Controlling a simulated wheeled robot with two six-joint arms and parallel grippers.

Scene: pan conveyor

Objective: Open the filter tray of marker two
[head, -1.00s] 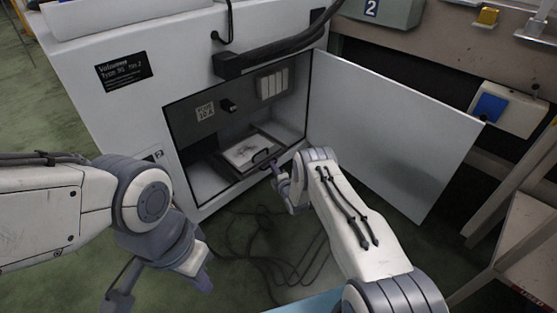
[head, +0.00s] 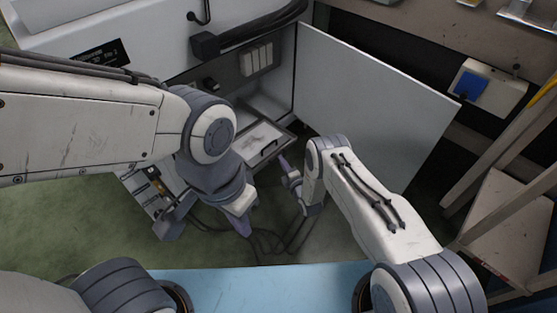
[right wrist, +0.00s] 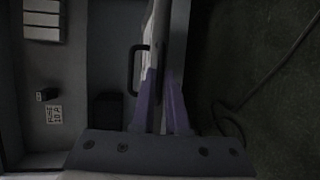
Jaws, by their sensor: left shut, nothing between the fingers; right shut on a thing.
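The filter tray (head: 250,162) is a shallow tray with a pale inside, low in the open white cabinet (head: 165,60). A dark handle (head: 268,148) stands at its front; the handle also shows in the right wrist view (right wrist: 133,72). My right gripper (head: 286,168) is at the tray's front edge, right of the handle. In the right wrist view its purple fingers (right wrist: 161,95) are shut on the tray's edge, close beside the handle; the exact contact is dark. My left gripper (head: 242,222) is shut and empty, in front of the cabinet, left of my right gripper.
The cabinet door (head: 370,100) stands wide open on the right. A dark fitting (head: 211,84) and a pale ribbed block (head: 257,57) are inside above the tray. Black cables (head: 270,240) lie on the green floor. A white box with a blue panel (head: 481,100) is far right.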

